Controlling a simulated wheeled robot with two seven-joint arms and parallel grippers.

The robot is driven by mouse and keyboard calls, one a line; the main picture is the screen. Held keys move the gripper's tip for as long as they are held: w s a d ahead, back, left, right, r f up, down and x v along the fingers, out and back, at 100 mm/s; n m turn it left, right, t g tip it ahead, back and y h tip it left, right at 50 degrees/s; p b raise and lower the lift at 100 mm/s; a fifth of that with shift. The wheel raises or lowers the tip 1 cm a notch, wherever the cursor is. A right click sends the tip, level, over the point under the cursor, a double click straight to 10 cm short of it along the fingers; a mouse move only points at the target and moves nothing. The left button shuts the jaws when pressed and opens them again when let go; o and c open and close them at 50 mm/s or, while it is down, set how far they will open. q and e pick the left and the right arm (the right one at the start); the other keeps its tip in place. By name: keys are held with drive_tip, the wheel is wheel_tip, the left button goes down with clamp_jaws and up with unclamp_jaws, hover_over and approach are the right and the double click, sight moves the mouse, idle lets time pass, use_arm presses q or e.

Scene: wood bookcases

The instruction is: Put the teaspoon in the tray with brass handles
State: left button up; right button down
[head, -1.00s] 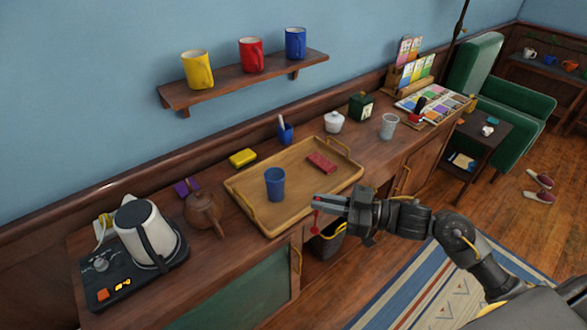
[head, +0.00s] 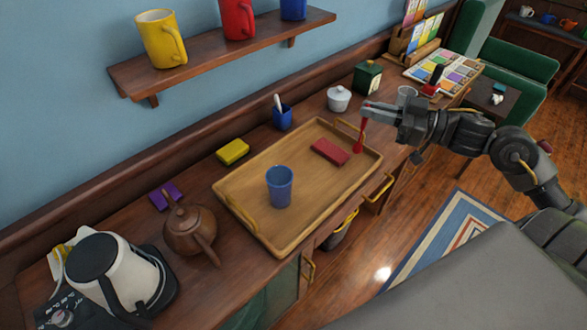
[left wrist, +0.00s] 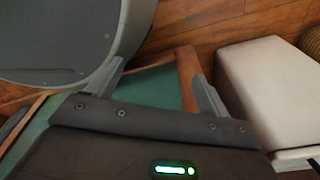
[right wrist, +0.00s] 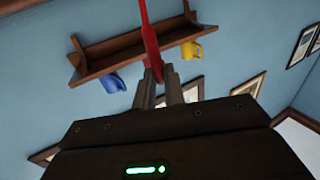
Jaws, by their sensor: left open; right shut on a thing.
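The teaspoon (head: 359,136) is red and hangs downward from my right gripper (head: 368,110), which is shut on it. It also shows in the right wrist view (right wrist: 150,42), between the tips of my right gripper (right wrist: 157,85). The wooden tray with brass handles (head: 320,190) lies on the counter. In the head view the spoon's lower end appears against the tray's right end; its height above the tray is hard to tell. My left gripper (left wrist: 160,78) is open and empty in the left wrist view, away from the counter top, and outside the head view.
The tray holds a blue cup (head: 280,188) and a red block (head: 330,151). A teapot (head: 190,230) and a kettle (head: 110,270) stand left of it. Behind are a yellow block (head: 232,151), a blue holder (head: 282,117) and a white lidded pot (head: 339,98). A glass (head: 406,95) stands right.

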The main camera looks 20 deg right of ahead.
use_arm(q)
drive_tip(key=shift+g, duration=0.4)
drive_tip(key=s+r+p, duration=0.1)
drive_tip(key=s+p, duration=0.1)
drive_tip(key=s, duration=0.1)
drive_tip(key=s+r+p, duration=0.1)
drive_tip(key=s, duration=0.1)
drive_tip(key=shift+r, duration=0.35)
use_arm(e)
drive_tip(key=w+a+f, duration=0.8)
drive_tip(key=a+f, duration=0.2)
drive_tip(key=f, duration=0.2)
drive_tip(key=shift+w+a+f, duration=0.15)
drive_tip(key=shift+a+f, duration=0.1)
drive_tip(key=shift+f, duration=0.05)
drive_tip(key=shift+f, duration=0.2)
drive_tip(key=c, duration=1.5)
unclamp_jaws()
